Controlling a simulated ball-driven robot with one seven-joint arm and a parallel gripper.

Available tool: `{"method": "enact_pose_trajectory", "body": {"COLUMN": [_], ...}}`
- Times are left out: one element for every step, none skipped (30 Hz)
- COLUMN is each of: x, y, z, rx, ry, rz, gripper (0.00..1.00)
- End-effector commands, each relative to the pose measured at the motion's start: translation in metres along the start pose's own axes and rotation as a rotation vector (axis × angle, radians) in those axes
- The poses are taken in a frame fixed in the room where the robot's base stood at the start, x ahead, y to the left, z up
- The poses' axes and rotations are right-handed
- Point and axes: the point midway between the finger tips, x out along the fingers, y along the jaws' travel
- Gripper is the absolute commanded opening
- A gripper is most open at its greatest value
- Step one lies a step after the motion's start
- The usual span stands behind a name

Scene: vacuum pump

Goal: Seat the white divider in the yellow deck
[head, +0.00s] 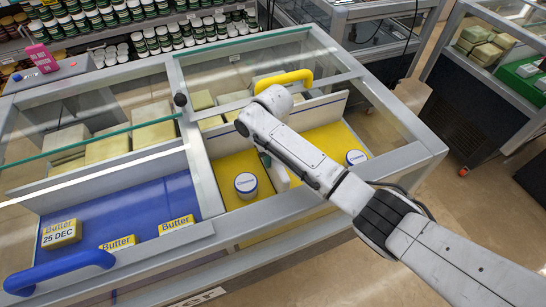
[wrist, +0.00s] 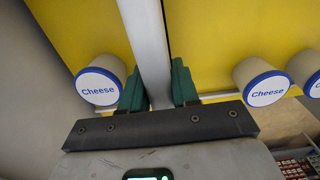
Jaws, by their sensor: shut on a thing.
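The white divider (wrist: 146,45) runs up the wrist view between the green fingers of my gripper (wrist: 158,88), which is shut on it. The yellow deck (wrist: 210,40) lies beyond, with a thin dark line just right of the divider. In the head view the yellow deck (head: 232,168) fills the right bay of the case. My gripper (head: 268,162) is low over its middle, mostly hidden by my arm. Only a small pale part of the divider (head: 280,176) shows there. I cannot tell whether its lower edge touches the deck.
A Cheese tub (head: 246,186) stands left of my gripper, and another tub (head: 356,158) stands to the right. The blue deck (head: 125,215) holds Butter packs (head: 61,233). Glass panels and the case's front rail (head: 290,202) surround the bays. A yellow handle (head: 284,80) is behind.

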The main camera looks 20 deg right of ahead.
Motion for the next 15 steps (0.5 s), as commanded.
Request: {"method": "enact_pose_trajectory", "body": {"x": [0.002,0.002,0.003,0.004,0.005,0.005,0.006,0.007,0.008,0.008,0.009,0.01,0.011,0.011,0.012], "y": [0.0,0.0,0.0,0.0,0.0,0.0,0.0,0.0,0.0,0.0,0.0,0.0,0.0,0.0,0.0], "z": [0.0,0.0,0.0,0.0,0.0,0.0,0.0,0.0,0.0,0.0,0.0,0.0,0.0,0.0,0.0], "rx": [0.0,0.0,0.0,0.0,0.0,0.0,0.0,0.0,0.0,0.0,0.0,0.0,0.0,0.0,0.0], "ry": [-0.001,-0.001,-0.001,-0.001,-0.001,-0.001,-0.001,-0.001,-0.001,-0.001,-0.001,-0.001,-0.001,-0.001,-0.001], "rz": [0.0,0.0,0.0,0.0,0.0,0.0,0.0,0.0,0.0,0.0,0.0,0.0,0.0,0.0,0.0], "gripper": [0.0,0.0,0.0,0.0,0.0,0.0,0.0,0.0,0.0,0.0,0.0,0.0,0.0,0.0,0.0]}}
